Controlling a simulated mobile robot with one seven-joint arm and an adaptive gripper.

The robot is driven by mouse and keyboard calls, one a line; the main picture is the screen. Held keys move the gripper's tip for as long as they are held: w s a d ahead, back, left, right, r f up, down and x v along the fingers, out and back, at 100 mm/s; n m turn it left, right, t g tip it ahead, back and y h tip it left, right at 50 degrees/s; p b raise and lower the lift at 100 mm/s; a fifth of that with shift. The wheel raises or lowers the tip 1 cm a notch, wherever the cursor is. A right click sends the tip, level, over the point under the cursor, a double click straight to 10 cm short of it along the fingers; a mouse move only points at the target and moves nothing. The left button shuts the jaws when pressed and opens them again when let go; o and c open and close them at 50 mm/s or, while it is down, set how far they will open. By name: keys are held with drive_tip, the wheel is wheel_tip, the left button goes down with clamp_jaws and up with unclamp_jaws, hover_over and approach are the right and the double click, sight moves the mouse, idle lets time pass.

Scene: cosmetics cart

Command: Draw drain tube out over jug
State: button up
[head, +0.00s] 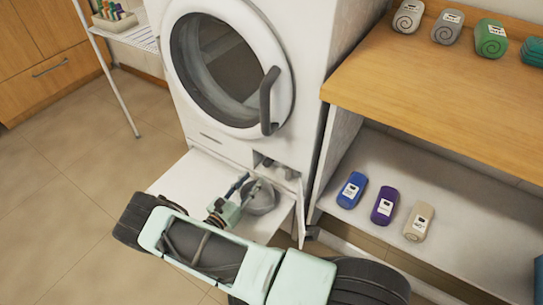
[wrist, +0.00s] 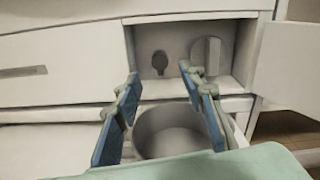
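The washing machine's small lower recess (wrist: 188,85) is open. In the wrist view a dark rounded piece (wrist: 160,62), which looks like the drain tube's end, sits on its back wall at left. A round grey knob (wrist: 207,52) is to its right. The grey jug (wrist: 168,128) stands below and in front of the recess; it also shows in the head view (head: 263,199). My gripper (wrist: 163,95) is open and empty, its blue-padded fingers on either side of the jug's opening in the wrist view, facing the recess. The fingers are partly hidden in the head view.
The recess's hinged flap (wrist: 288,60) stands open at right. The washer's round door (head: 228,62) is shut above. A shelf with several bottles, including a blue one (head: 352,190), stands at right. A wire rack (head: 135,35) is at left. Floor at left is clear.

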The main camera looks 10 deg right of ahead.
sight(265, 165)
drive_tip(key=b+x, duration=0.2)
drive_tip(key=x, duration=0.8)
drive_tip(key=shift+w+d+f, duration=0.15)
drive_tip(key=shift+w+d, duration=0.05)
drive_tip(key=shift+c, duration=0.4)
clamp_jaws()
